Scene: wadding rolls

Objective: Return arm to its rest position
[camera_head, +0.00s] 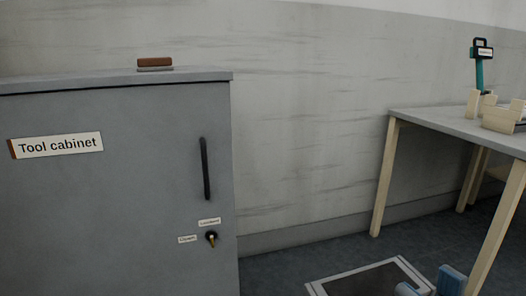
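My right gripper (430,286) shows at the bottom edge, right of centre. Only its two blue-padded fingertips are in the picture. They stand apart with nothing seen between them, so it looks open and empty. The rest of the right arm is out of view. My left gripper is not in view.
A grey tool cabinet (120,185) with a shut door, dark handle (205,168) and key lock (211,238) fills the left. A brown-topped block (155,64) lies on it. A table (455,131) at right holds wooden holders (499,119) and a teal-and-black upright tool (479,65).

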